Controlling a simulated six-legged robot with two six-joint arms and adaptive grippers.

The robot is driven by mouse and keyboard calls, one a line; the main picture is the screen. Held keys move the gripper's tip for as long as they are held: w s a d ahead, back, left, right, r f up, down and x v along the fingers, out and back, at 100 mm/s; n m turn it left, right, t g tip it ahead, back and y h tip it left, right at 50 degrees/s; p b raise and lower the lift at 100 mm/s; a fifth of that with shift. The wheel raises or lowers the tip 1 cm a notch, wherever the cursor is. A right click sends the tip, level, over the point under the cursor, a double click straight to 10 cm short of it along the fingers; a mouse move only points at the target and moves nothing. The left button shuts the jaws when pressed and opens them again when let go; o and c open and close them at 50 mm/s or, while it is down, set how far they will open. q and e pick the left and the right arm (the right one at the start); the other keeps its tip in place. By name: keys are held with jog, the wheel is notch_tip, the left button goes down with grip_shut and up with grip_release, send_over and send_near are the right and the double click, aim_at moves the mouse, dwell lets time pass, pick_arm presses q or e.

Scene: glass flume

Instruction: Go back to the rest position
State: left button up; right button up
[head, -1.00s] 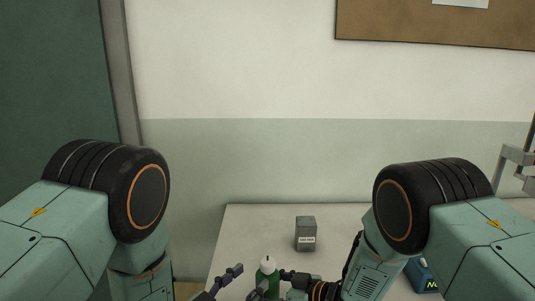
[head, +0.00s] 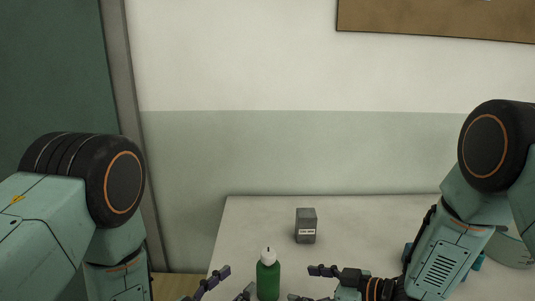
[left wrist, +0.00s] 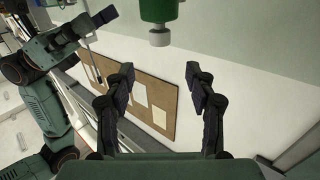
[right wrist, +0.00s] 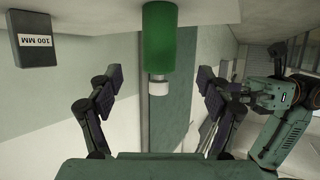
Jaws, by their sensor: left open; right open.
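The green bottle (head: 268,280) with a white cap stands upright on the white table near the front of the head view. It also shows upside down at the top of the left wrist view (left wrist: 160,10) and the right wrist view (right wrist: 160,35). My left gripper (head: 238,280) is open and empty to the left of the bottle. My right gripper (head: 303,284) is open and empty to the right of it, with a visible gap. The lower parts of both grippers are cut off by the head view's bottom edge.
A grey block (head: 306,227) stands on the table (head: 245,222) behind the bottle; its label reads 100 MM in the right wrist view (right wrist: 36,32). Blue parts (head: 476,263) show partly behind my right arm. A wall closes the back.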

aim_at(270, 252)
jog(key=x, duration=1.1)
jog(key=shift+w+f, duration=0.1)
jog(key=shift+w, duration=0.05)
pick_arm(q)
jog(key=x, duration=1.2)
jog(key=shift+d, duration=0.1)
jog(key=shift+w, duration=0.15)
jog(key=shift+m+g+h, duration=1.1)
jog(key=shift+h, duration=0.1)
jog(key=shift+d+m+g+h, duration=0.1)
jog(key=shift+m+g+h, duration=1)
jog(key=shift+g, duration=0.4)
jog(key=shift+m+g+h, duration=0.5)
jog(key=shift+m+g, duration=0.4)
jog(key=shift+g, duration=0.2)
jog(key=shift+g, duration=0.3)
